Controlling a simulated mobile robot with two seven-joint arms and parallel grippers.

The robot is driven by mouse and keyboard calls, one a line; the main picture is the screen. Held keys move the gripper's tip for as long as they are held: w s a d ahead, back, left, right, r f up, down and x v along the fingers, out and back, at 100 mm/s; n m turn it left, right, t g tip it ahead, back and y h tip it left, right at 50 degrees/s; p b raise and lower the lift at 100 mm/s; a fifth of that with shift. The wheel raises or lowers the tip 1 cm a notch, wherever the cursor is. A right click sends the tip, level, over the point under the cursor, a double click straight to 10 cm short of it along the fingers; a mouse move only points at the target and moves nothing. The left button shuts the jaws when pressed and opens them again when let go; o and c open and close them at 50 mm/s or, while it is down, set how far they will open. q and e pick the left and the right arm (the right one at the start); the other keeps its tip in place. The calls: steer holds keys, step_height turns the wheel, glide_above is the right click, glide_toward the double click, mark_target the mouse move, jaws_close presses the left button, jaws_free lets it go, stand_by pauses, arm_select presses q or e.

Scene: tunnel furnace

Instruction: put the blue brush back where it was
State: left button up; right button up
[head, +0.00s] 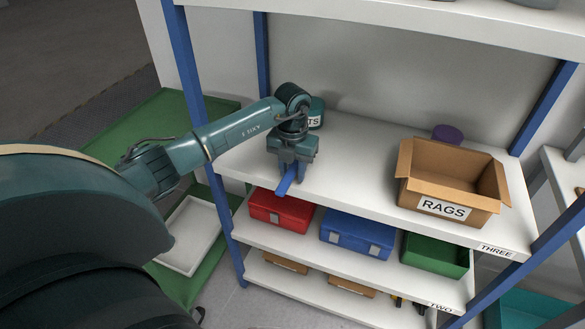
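The blue brush (286,181) shows as a blue bar between the fingers of my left gripper (292,170). The gripper appears shut on it, over the front left part of the shelf labelled THREE (357,188). The brush's near end points toward the shelf's front edge. The gripper hides the rest of it, and I cannot tell whether it touches the shelf. My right gripper is not in view.
An open cardboard box labelled RAGS (445,211) stands to the right, with a purple cylinder (448,134) behind it. A labelled teal tin (317,113) stands behind my gripper. Red (280,211) and blue (357,235) cases sit one shelf below. The shelf between gripper and box is clear.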

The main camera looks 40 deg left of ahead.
arm_select(q)
steer(key=shift+o, duration=1)
